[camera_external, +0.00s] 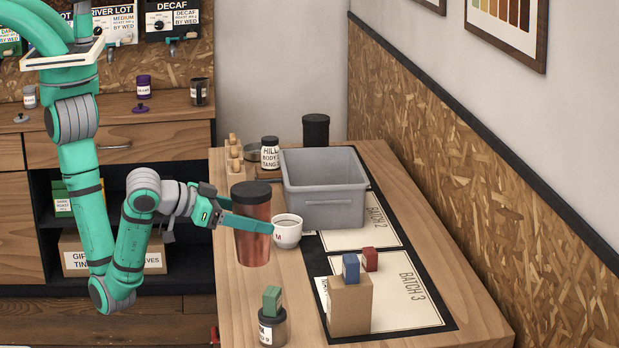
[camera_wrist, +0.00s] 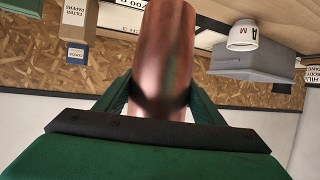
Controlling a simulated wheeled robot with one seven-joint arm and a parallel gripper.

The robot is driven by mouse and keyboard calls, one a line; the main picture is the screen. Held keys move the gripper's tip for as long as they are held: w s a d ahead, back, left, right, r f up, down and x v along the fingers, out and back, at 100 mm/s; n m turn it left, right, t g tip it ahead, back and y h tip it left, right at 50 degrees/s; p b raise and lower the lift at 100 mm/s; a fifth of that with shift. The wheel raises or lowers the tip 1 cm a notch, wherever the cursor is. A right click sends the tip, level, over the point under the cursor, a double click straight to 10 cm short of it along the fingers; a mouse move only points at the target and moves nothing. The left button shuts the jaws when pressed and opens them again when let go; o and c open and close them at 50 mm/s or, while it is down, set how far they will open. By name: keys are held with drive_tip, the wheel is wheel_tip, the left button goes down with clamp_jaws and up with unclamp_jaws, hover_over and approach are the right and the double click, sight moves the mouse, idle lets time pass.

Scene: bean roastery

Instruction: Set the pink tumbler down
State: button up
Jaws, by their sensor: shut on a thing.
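The pink tumbler (camera_external: 253,245), copper-pink with a dark lid, is upright at the left part of the wooden table (camera_external: 277,315). My gripper (camera_external: 262,225) reaches in from the left and is shut around the tumbler's body, below the lid. In the wrist view the tumbler (camera_wrist: 165,45) stands between the two green fingers of my gripper (camera_wrist: 162,95). I cannot tell whether its base touches the tabletop or hangs just above it.
A white mug (camera_external: 287,233) stands close to the tumbler's right. Behind it is a grey bin (camera_external: 325,190). A cardboard box (camera_external: 349,306) with a blue block (camera_external: 351,268) and a jar (camera_external: 272,329) with a green block are nearer. The table between mug and jar is clear.

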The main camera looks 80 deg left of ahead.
sight(246, 258)
drive_tip(key=shift+s+d+f, duration=0.4)
drive_tip(key=shift+s+f, duration=0.2)
drive_tip(key=shift+s, duration=0.25)
wheel_tip(246, 258, down, 3)
drive_tip(key=shift+s+f, duration=0.15)
drive_tip(key=shift+f, duration=2.25)
drive_tip(key=shift+f, duration=0.15)
drive_tip(key=o, duration=1.2)
drive_tip(key=shift+o, duration=0.2)
